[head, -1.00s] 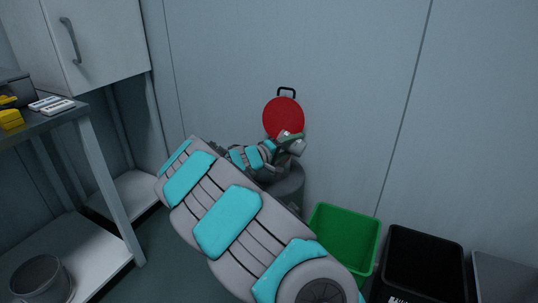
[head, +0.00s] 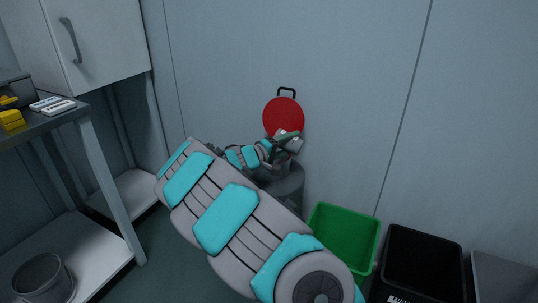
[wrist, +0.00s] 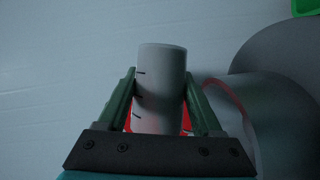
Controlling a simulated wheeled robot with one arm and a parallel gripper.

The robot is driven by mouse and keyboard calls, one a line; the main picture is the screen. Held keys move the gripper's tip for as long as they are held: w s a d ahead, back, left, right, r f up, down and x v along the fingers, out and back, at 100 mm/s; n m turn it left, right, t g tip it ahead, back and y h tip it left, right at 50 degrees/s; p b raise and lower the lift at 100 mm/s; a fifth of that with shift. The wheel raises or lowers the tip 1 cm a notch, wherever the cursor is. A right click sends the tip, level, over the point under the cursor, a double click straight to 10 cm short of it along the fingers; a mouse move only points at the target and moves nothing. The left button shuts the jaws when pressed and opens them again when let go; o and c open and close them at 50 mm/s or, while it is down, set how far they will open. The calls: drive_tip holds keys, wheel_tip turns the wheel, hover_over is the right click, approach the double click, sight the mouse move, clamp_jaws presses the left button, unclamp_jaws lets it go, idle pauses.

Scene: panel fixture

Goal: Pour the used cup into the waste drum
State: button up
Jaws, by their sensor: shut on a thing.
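My gripper (wrist: 160,95) is shut on the used cup (wrist: 159,85), a pale grey cylinder with dark tick marks. In the head view, the cup (head: 293,143) is small and partly hidden by my gripper (head: 284,140), just above the waste drum. The dark grey waste drum (head: 291,188) stands against the wall, partly hidden by my arm. Its round red lid (head: 283,114) is raised behind the cup. Large grey curved surfaces fill the right of the wrist view. I cannot see the cup's contents or the inside of the drum.
A green bin (head: 345,232), a black bin (head: 424,255) and a grey bin (head: 505,275) stand right of the drum. A bench (head: 88,107) with yellow and white items is at left. A bucket (head: 42,280) sits on its lower shelf.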

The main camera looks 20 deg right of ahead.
drive_tip(key=shift+w+a+r+n, duration=0.15)
drive_tip(key=shift+w+a+n, duration=0.05)
drive_tip(key=shift+w+n, duration=0.1)
drive_tip(key=shift+a+f+n+h, duration=0.1)
drive_tip(key=shift+f+n+h, duration=0.3)
drive_tip(key=shift+n, duration=0.2)
idle(1.2)
drive_tip(key=shift+r, duration=0.1)
drive_tip(key=shift+s+r+m+y, duration=0.15)
drive_tip(key=shift+r+m+y, duration=0.25)
drive_tip(key=shift+m, duration=0.4)
drive_tip(key=shift+s+d+f+m+b, duration=0.5)
drive_tip(key=shift+s+d+f+b, duration=0.1)
drive_tip(key=shift+b, duration=0.1)
drive_tip(key=shift+s+d, duration=0.1)
drive_tip(key=shift+y, duration=0.3)
drive_tip(key=shift+b, duration=0.45)
